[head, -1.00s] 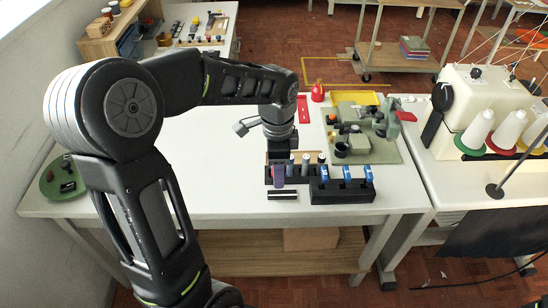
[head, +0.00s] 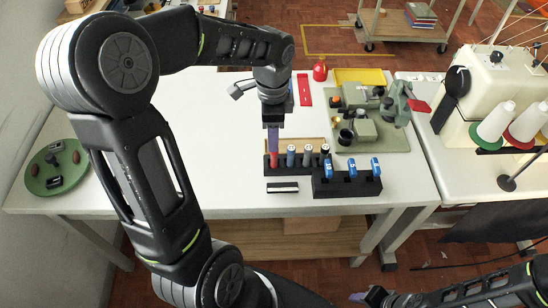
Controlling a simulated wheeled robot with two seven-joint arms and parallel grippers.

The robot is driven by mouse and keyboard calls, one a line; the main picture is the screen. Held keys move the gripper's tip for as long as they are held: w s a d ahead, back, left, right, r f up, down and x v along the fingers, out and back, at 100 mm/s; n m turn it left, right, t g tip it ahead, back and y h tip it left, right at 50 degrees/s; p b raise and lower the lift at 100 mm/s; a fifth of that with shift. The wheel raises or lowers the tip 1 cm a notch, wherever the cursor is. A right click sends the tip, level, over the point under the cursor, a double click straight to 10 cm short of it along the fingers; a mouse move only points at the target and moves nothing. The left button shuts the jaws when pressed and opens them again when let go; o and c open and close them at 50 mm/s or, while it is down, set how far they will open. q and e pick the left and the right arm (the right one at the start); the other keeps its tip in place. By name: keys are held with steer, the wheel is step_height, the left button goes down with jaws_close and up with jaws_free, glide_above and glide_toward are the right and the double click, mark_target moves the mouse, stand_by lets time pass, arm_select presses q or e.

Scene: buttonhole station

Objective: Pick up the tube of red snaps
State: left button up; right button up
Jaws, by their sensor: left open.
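The tube of red snaps (head: 274,160) stands upright at the left end of a black rack (head: 298,169). Beside it in the rack are several tubes with blue or dark caps (head: 291,157). My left gripper (head: 273,149) points down with its purple fingertips right at the top of the red tube, partly hiding it. It is open; I cannot tell whether the fingers straddle the tube. My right gripper (head: 357,297) shows at the bottom edge, away from the table, its jaws unclear.
A black block with blue items (head: 345,184) stands right of the rack, a small black-and-white strip (head: 282,187) in front. A green press (head: 370,130) stands behind, and a green round tray (head: 57,168) at far left. The white table is clear between tray and rack.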

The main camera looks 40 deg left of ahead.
mark_target(273, 156)
arm_select(q)
steer(key=shift+f, duration=0.5)
steer(key=f+p, duration=0.1)
steer(key=f, duration=0.4)
steer(key=shift+d+f, duration=0.1)
steer(key=shift+d, duration=0.1)
steer(key=shift+c, duration=0.5)
jaws_close()
stand_by(1.0)
